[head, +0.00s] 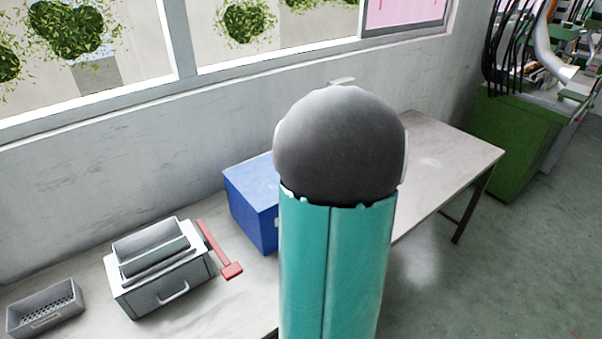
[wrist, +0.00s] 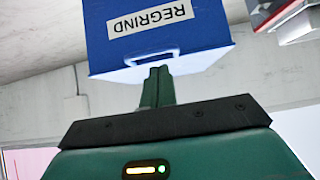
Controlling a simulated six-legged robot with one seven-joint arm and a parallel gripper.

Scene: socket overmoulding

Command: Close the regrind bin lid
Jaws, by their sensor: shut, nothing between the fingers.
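The blue regrind bin (head: 252,202) stands on the bench against the wall, partly hidden behind my arm in the head view. In the wrist view the bin (wrist: 187,22) appears upside down, with a white REGRIND label (wrist: 150,15) and a pale handle (wrist: 150,58) near its edge. The part of its top that shows in the head view looks flat and blue. My arm hides the rest, so I cannot tell how the lid stands. My gripper (wrist: 156,72) is shut and empty, its green fingertips close to the handle; contact is unclear.
A grey metal box with a handle (head: 165,285) and a red lever (head: 222,252) stands left of the bin. A small grey basket (head: 45,308) is at the far left. The bench's right part (head: 445,155) is clear. A green cabinet (head: 515,140) stands beyond.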

